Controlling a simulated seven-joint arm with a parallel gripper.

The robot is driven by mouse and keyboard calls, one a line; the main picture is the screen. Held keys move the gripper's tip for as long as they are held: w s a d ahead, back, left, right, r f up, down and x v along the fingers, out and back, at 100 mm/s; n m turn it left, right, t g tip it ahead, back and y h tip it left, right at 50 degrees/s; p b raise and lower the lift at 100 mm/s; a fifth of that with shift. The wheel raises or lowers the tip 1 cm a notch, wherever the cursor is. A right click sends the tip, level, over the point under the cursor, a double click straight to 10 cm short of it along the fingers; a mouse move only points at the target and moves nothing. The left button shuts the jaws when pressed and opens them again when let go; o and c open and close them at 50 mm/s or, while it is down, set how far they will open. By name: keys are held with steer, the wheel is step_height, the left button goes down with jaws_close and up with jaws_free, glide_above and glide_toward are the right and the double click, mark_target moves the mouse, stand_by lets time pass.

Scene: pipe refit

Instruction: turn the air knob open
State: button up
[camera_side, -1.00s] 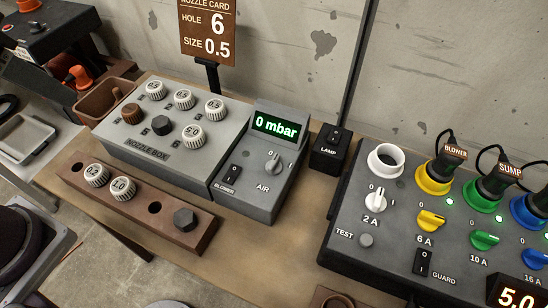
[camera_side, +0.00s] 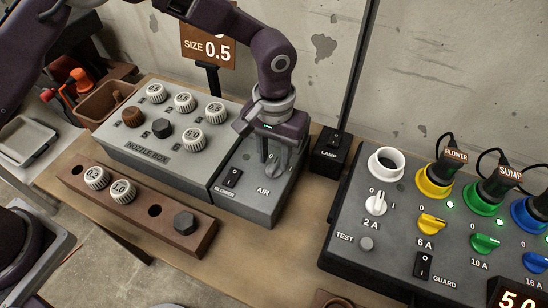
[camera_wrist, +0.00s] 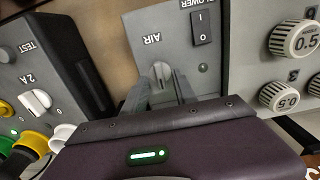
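The air knob (camera_wrist: 161,70) is a small light-grey knob on the sloped grey panel above the word AIR. My gripper (camera_side: 272,162) is over that panel, pointing down, and mostly covers the knob in the side view. In the wrist view my gripper's two fingers (camera_wrist: 163,82) stand apart, with the knob between or just beyond their tips. I cannot tell whether they touch it. The mbar display on the panel is hidden behind my arm.
A black blower switch (camera_side: 232,178) is left of the knob. The nozzle box (camera_side: 148,153) adjoins the panel on the left. A black lamp switch box (camera_side: 331,150) and the fuse panel (camera_side: 343,208) stand to the right. A wooden nozzle rack (camera_side: 140,213) lies in front.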

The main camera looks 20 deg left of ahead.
steer(key=shift+f, duration=0.75)
jaws_close()
steer(key=shift+m, duration=0.3)
steer(key=m, duration=0.3)
steer(key=shift+m, duration=0.3)
steer(key=m, duration=0.4)
steer(key=shift+m, duration=0.3)
steer(key=m, duration=0.4)
steer(key=shift+m, duration=2.5)
